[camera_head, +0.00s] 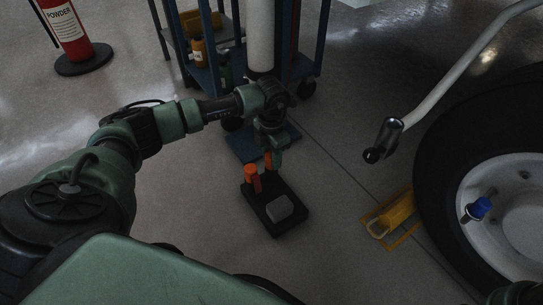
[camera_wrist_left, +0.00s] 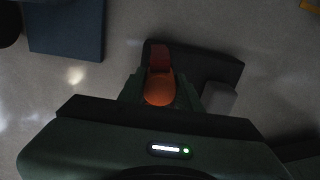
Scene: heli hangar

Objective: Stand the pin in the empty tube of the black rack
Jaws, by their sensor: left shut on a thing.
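My left gripper (camera_head: 270,157) hangs pointing down at the far end of the black rack (camera_head: 289,226), shut on the orange pin (camera_head: 268,160). In the left wrist view the pin's round orange end (camera_wrist_left: 159,89) shows between the fingers; its lower part is hidden. The black rack (camera_wrist_left: 222,69) lies on the floor below. A red upright piece with an orange top (camera_head: 251,172) stands at the rack's left side. A red piece (camera_wrist_left: 160,57) shows just beyond the pin in the wrist view. I cannot tell whether the pin touches the rack. The tube openings are not clear.
A grey block (camera_head: 280,208) sits on the rack. A blue mat (camera_head: 250,145) lies behind it, near a blue cart (camera_head: 203,75). A yellow chock (camera_head: 393,214) and a large wheel (camera_head: 500,200) stand to the right. The floor in front is clear.

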